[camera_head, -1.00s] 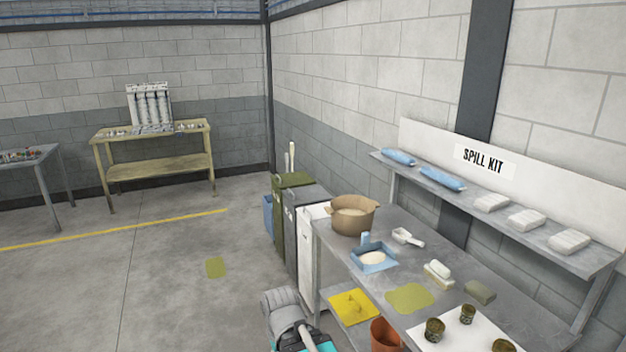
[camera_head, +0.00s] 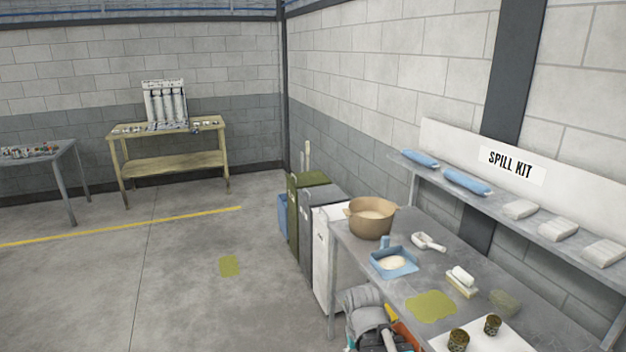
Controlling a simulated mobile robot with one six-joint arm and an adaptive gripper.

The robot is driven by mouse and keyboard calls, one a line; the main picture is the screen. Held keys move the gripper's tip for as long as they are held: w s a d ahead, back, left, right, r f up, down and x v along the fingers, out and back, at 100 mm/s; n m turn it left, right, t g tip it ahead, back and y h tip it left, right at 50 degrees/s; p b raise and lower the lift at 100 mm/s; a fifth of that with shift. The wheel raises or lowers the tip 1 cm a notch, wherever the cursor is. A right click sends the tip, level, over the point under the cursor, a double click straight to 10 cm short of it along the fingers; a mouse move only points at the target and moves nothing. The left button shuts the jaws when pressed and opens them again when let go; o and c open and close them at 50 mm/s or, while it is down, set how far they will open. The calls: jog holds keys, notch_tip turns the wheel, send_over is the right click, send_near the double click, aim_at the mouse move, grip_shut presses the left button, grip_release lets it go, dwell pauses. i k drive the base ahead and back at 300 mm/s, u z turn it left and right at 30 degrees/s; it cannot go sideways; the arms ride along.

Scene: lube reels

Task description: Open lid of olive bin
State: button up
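The olive bin (camera_head: 293,226) stands on the floor against the right wall, near the middle of the head view. It is a tall, narrow bin beyond the workbench. Its olive lid (camera_head: 309,179) looks shut on top. The grey bin beside it hides much of its near side. Part of my arm shows at the bottom edge, in front of the bench and well short of the olive bin. My gripper cannot be made out.
A grey bin (camera_head: 309,227) and a white bin (camera_head: 322,262) stand between the olive bin and the workbench (camera_head: 408,262). A blue bin (camera_head: 282,216) is partly hidden behind the olive one. The floor to the left is open, with an oily patch (camera_head: 229,266).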

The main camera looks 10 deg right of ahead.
aim_at(300, 179)
jog(key=i, duration=1)
jog(key=z, duration=0.05)
